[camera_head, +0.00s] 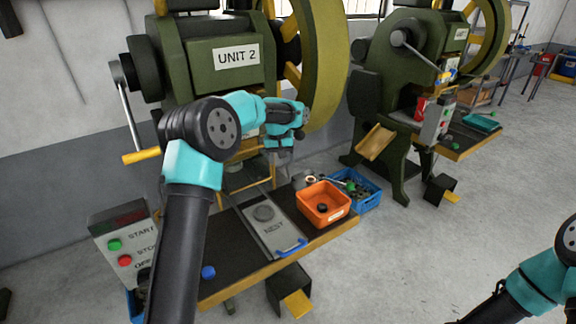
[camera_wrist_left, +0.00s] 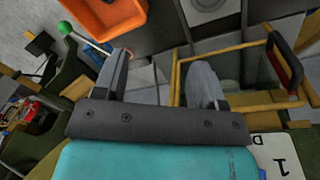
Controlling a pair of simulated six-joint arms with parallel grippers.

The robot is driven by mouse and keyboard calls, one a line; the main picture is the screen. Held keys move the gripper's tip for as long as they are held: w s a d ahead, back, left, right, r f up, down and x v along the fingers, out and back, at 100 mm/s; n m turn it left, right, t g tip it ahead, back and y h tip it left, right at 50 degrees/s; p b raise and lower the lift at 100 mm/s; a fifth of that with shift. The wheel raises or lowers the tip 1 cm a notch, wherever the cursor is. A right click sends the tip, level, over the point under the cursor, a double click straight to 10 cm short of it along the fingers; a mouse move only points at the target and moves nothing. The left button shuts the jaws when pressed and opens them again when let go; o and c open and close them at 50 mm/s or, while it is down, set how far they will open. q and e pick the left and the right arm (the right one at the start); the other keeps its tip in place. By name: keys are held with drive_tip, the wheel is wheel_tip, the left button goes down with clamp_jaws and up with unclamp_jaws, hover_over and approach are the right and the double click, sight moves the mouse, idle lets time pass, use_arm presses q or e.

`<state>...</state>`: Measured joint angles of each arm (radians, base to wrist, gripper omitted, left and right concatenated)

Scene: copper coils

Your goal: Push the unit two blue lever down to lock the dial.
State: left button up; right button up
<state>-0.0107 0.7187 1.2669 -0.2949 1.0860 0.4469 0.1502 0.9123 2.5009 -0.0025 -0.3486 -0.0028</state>
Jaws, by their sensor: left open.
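My left gripper (camera_head: 279,152) is in front of the UNIT 2 press (camera_head: 222,58), below its sign, pointing down. In the left wrist view its two grey fingers (camera_wrist_left: 160,68) are apart with nothing between them. A small blue part (camera_wrist_left: 262,172), possibly the lever, shows at that view's bottom edge. It is beside a white plate (camera_wrist_left: 283,156) marked 1, possibly the dial. In the head view my left arm and gripper hide that part of the press. My right gripper is out of view; only part of its arm shows at lower right.
A yellow guard frame (camera_wrist_left: 235,104) with a red-and-black handle (camera_wrist_left: 286,62) is close to the fingers. Below are the NEST plate (camera_head: 268,230) with a blue handle (camera_head: 291,247), an orange bin (camera_head: 323,204) and a blue crate (camera_head: 366,199). A start/stop box (camera_head: 122,246) stands left.

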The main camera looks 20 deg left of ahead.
use_arm(q)
drive_tip(key=shift+s+d+f+m, duration=0.1)
drive_tip(key=shift+d+f+m, duration=0.4)
drive_tip(key=shift+d+f, duration=0.7)
drive_tip(key=shift+a, duration=0.15)
